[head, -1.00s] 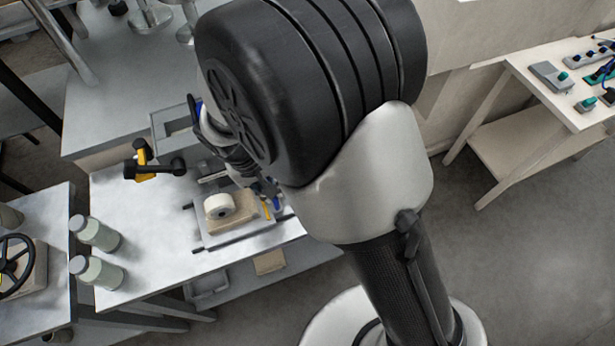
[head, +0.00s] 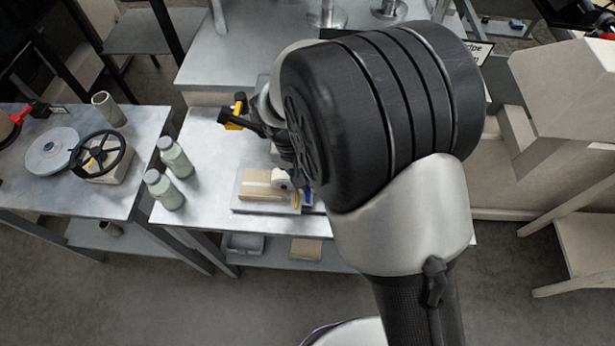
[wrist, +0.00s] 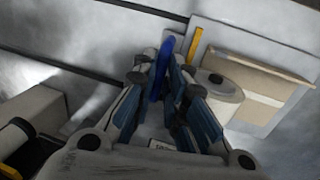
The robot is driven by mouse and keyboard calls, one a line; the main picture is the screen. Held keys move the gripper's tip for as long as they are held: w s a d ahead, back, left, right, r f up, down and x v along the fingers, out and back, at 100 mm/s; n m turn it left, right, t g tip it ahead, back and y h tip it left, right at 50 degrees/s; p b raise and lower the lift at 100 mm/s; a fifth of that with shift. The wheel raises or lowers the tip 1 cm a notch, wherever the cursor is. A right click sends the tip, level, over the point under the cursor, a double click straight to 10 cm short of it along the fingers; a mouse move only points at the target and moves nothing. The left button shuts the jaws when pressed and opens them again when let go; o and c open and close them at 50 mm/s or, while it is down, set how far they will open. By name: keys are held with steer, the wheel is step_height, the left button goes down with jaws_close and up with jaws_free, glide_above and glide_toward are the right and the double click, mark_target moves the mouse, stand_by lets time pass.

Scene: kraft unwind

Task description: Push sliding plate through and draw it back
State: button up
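The sliding plate (wrist: 288,42) is a flat pale grey sheet at the upper right of the wrist view; it also shows in the head view (head: 238,203). A brown block (wrist: 268,78) is on or over it, with a white roll (wrist: 213,84) at the block's end near my gripper. A yellow strip (wrist: 196,45) runs along the plate's near edge. A bright blue upright handle (wrist: 159,65) stands beside that edge. My gripper (wrist: 161,74) has its fingertips closed in on both sides of the handle. In the head view my arm hides most of my gripper.
Two jars (head: 172,157) stand left on the bench (head: 200,140). A black and yellow clamp-like part (head: 236,113) is behind the plate. A handwheel (head: 97,155) and a disc (head: 52,150) are on the left table.

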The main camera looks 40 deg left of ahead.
steer(key=o, duration=0.4)
steer(key=shift+c, duration=0.2)
steer(key=shift+r, duration=0.15)
step_height(320, 180, up, 12)
steer(key=s+a, duration=0.1)
steer(key=a, duration=0.1)
steer(key=shift+s+f, duration=0.15)
steer(key=shift+f, duration=0.1)
steer(key=shift+d, duration=0.1)
